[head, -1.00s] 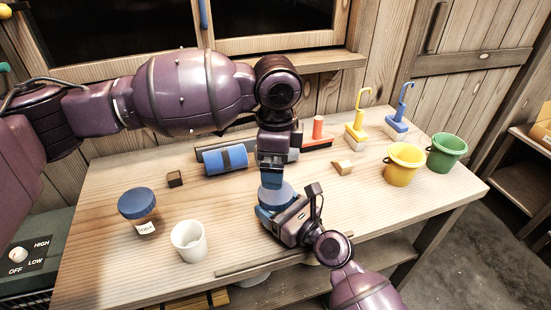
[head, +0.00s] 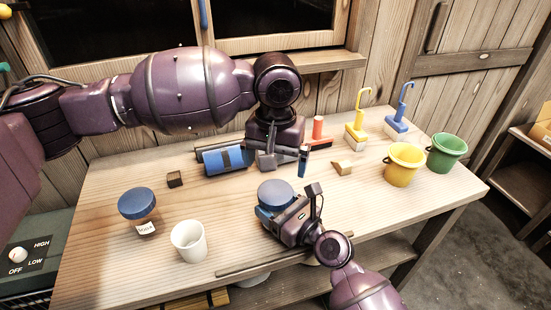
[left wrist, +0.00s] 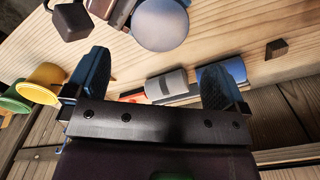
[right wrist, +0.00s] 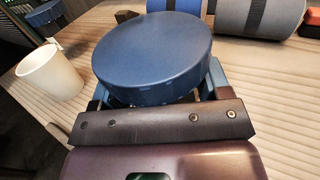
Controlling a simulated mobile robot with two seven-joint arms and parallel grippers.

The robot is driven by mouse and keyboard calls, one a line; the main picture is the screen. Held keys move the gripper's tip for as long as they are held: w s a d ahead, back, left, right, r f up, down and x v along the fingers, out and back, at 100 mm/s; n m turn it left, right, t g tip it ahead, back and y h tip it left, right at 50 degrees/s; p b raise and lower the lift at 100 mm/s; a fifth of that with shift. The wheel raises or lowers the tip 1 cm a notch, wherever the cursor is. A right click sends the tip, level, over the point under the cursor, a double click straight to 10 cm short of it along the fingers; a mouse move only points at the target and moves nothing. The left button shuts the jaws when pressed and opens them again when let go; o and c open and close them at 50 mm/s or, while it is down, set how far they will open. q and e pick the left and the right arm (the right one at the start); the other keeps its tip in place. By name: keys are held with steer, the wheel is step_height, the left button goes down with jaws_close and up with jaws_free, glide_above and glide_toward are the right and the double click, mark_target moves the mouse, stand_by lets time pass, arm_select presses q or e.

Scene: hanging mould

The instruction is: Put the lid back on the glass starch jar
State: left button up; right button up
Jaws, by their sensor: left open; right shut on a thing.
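A jar with a round blue lid (head: 276,193) on top stands at the front middle of the table. In the right wrist view the lid (right wrist: 150,50) sits slightly tilted in the picture and hides most of the glass below, so I cannot tell how well it is seated. My right gripper (head: 283,212) is shut on the jar, below the lid. My left gripper (head: 285,162) is open and empty, above and behind the jar. The left wrist view shows the lid (left wrist: 162,24) apart from its spread fingers.
Another blue-lidded jar (head: 139,211) with a label and a white cup (head: 189,241) stand at the left. Blue (head: 222,161) and grey rolls lie behind. Yellow (head: 403,166) and green (head: 446,154) buckets stand at the right. A small dark block (head: 175,179) lies at left.

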mark_target(275, 191)
arm_select(q)
steer(key=shift+n, duration=1.3)
steer(key=shift+f, duration=0.1)
steer(key=shift+f, duration=3.9)
steer(key=shift+c, duration=0.2)
steer(key=c, duration=0.9)
steer(key=shift+o, duration=0.2)
steer(key=m, duration=0.5)
steer(key=shift+m, duration=0.3)
steer(key=m, duration=0.4)
steer(key=shift+m, duration=0.3)
